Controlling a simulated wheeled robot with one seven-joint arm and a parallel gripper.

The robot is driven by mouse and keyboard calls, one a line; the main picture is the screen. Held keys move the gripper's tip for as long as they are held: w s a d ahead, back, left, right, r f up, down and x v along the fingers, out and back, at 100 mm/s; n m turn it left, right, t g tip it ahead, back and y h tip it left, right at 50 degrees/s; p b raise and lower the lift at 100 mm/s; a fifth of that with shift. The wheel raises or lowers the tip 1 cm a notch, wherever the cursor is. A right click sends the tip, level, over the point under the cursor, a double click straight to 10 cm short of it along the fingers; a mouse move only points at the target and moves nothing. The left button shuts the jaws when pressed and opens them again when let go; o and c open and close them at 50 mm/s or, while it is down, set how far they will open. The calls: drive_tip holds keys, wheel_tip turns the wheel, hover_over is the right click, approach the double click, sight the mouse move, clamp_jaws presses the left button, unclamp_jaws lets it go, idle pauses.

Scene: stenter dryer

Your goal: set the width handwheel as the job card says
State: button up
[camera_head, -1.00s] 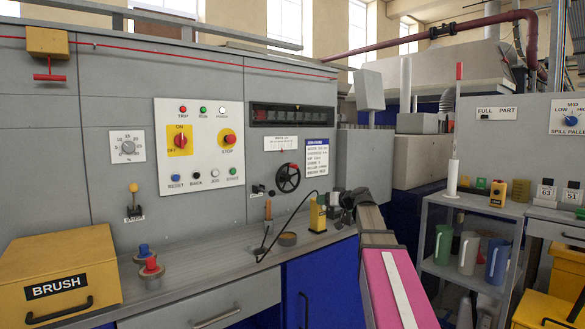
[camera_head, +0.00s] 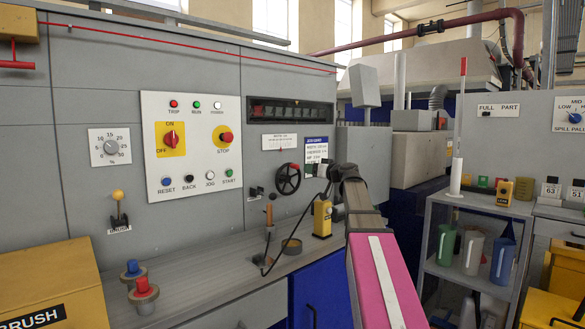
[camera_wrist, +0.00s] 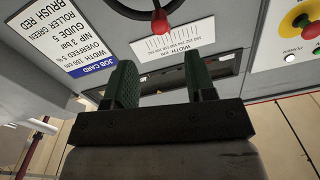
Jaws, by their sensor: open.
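The black width handwheel (camera_head: 288,179) with a red knob is on the grey machine front. Part of its rim and its red knob (camera_wrist: 159,21) show at the top of the wrist view. The job card (camera_head: 317,149) hangs beside it; in the wrist view (camera_wrist: 78,45) it reads width 160, overfeed 5 %, nip 3 bar. A width scale plate (camera_head: 279,142) sits above the wheel; its pointer is too small to read. My gripper (camera_wrist: 162,78) is open and empty, its green-padded fingers apart from the wheel. In the head view my arm partly hides it, just right of the wheel.
The control panel (camera_head: 192,145) with buttons is left of the wheel. A shelf trolley (camera_head: 470,205) with jugs stands at right.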

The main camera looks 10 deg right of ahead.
sight(298, 167)
drive_tip(key=x, duration=1)
drive_tip(key=shift+w+a, duration=0.15)
drive_tip(key=shift+f, duration=0.1)
clamp_jaws()
